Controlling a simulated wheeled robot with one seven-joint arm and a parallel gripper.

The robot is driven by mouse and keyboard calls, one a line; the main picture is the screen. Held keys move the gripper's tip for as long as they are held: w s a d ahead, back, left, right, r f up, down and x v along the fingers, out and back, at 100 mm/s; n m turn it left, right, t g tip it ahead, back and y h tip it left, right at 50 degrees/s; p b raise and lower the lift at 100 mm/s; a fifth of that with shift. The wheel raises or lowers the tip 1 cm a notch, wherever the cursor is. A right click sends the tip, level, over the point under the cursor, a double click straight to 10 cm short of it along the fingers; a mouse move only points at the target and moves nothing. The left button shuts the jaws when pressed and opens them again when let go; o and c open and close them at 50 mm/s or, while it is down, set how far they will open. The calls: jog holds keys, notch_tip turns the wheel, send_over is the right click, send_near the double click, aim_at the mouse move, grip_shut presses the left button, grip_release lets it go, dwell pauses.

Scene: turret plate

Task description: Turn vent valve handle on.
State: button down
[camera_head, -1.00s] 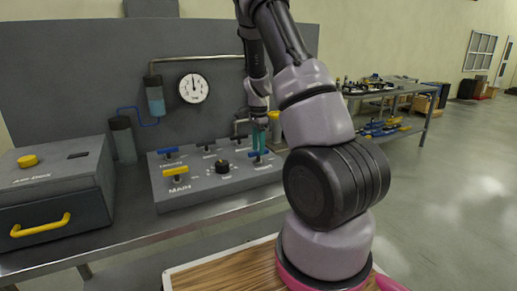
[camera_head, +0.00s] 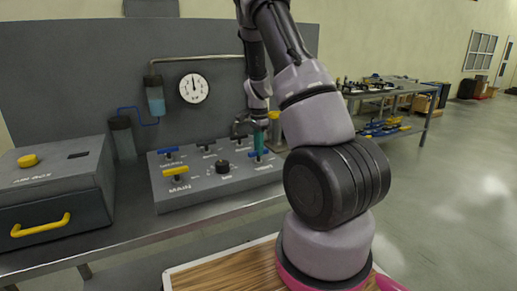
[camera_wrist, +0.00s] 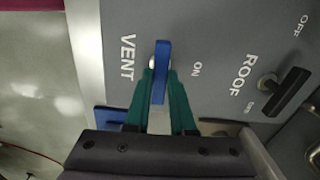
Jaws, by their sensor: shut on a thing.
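The blue vent valve handle (camera_wrist: 164,58) stands on the grey panel beside the word VENT, with the word ON to its right in the wrist view. My gripper (camera_wrist: 160,80) has its teal fingers on both sides of the handle and is shut on it. The fingers cover part of the handle's sides. In the head view my gripper (camera_head: 259,145) reaches down to the right end of the panel, and the handle is small and mostly hidden there.
The panel (camera_head: 205,190) also bears a yellow MAIN handle (camera_head: 176,172), a blue handle (camera_head: 168,151) and a black knob (camera_head: 222,167). A black ROOF handle (camera_wrist: 288,92) is close to my gripper. A gauge (camera_head: 193,88) hangs behind. A grey box (camera_head: 55,190) stands at left.

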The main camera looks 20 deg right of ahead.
jog(key=n, duration=0.3)
jog(key=shift+n, duration=0.4)
jog(key=n, duration=0.4)
jog(key=shift+n, duration=0.3)
jog(key=n, duration=0.4)
jog(key=shift+n, duration=2.4)
jog(key=c, duration=0.8)
grip_release()
jog(key=shift+o, duration=0.2)
notch_tip(320, 180, up, 11)
